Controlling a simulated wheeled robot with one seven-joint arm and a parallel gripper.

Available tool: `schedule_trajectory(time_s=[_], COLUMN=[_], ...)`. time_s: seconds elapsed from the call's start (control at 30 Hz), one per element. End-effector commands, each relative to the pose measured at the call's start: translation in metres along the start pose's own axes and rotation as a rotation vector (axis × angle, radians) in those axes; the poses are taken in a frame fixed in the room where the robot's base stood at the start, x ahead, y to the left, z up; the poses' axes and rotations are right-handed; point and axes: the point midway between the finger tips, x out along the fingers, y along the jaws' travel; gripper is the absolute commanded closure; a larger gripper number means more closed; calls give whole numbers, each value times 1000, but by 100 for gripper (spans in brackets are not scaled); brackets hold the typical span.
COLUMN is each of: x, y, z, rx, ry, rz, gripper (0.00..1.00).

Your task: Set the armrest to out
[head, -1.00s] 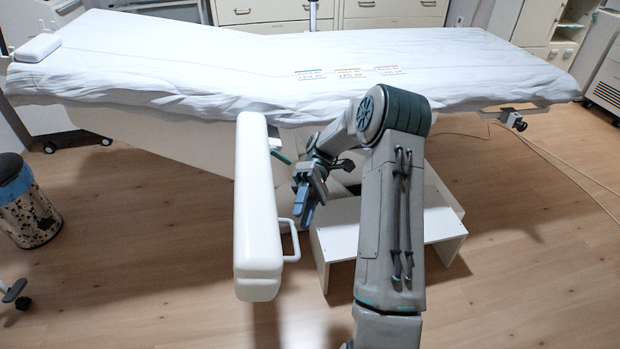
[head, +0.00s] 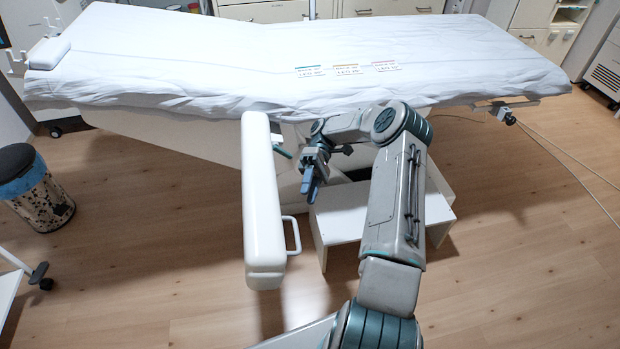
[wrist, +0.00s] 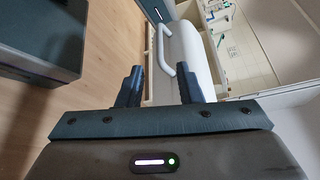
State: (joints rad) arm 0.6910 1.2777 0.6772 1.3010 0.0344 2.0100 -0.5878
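The white padded armrest (head: 262,200) sticks out from the near side of the couch (head: 180,62) towards me. A white loop handle (head: 297,236) is on its right side, near the outer end. My gripper (head: 309,190) is to the right of the armrest, between the couch and the handle, and apart from the handle. In the wrist view, my gripper (wrist: 160,85) has its two dark fingers spread with nothing gripped. The armrest (wrist: 190,55) and its handle (wrist: 163,52) lie ahead of the fingertips there. A small green lever (head: 282,152) shows by the armrest's inner end.
A white step (head: 338,228) stands on the floor under my arm. A speckled bin (head: 40,203) is at the left. White cabinets (head: 400,8) line the back.

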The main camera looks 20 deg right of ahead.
Motion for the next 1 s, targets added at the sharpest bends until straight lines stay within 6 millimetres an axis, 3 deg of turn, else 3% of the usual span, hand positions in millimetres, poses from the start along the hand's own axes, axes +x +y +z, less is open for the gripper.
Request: schedule_trajectory(time_s=[0.87,1.0], x=[-6,-5], y=[0,-8], z=[0,0], rx=[1,20], ry=[8,4], rz=[-2,27], gripper=[67,67])
